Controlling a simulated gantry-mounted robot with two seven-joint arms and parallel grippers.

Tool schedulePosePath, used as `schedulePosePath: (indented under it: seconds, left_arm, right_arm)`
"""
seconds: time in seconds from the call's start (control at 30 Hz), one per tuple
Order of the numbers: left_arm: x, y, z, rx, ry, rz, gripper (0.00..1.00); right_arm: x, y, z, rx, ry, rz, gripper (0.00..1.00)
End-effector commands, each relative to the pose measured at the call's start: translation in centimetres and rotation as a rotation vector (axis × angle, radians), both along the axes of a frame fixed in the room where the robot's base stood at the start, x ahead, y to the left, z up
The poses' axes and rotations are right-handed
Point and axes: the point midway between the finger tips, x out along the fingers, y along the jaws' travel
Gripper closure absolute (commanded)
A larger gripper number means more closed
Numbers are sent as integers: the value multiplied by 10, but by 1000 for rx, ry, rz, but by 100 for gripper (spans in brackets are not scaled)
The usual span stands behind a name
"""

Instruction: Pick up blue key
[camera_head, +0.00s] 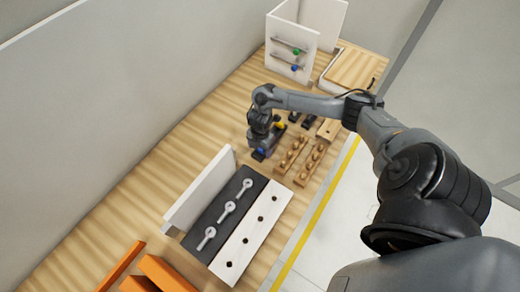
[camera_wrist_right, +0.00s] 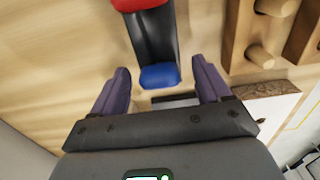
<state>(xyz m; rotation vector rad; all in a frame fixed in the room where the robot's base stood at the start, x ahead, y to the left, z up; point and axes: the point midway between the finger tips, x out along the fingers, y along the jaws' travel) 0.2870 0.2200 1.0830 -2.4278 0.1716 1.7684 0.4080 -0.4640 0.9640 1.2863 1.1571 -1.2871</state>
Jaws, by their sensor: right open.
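A blue-ended black piece, which looks like the blue key (camera_wrist_right: 160,76), lies on the wooden table in the right wrist view. Its blue end sits between the two fingers of my right gripper (camera_wrist_right: 161,66), with gaps on both sides. The right gripper is open and holds nothing. In the head view my right gripper (camera_head: 262,154) points down at the table, and a small blue spot shows at its tip. My left gripper is not in view.
Wooden peg racks (camera_head: 291,154) stand right of my right gripper, and a yellow-ended piece (camera_head: 280,125) lies close by. A red-ended part (camera_wrist_right: 138,4) adjoins the black piece in the wrist view. A white cabinet (camera_head: 285,36) stands behind.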

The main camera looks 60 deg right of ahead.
Motion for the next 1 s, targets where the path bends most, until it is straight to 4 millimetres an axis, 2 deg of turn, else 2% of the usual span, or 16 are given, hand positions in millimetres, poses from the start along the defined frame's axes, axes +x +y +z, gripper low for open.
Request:
schedulePosePath:
  seconds: [0.23, 0.6, 1.0]
  left_arm:
    - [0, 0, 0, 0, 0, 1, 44]
    - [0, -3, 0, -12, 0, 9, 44]
    - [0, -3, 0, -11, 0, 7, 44]
  right_arm:
    - [0, 0, -1, 0, -1, 0, 23]
    - [0, 0, -1, 0, -1, 0, 80]
    - [1, 0, 5, -1, -2, 0, 80]
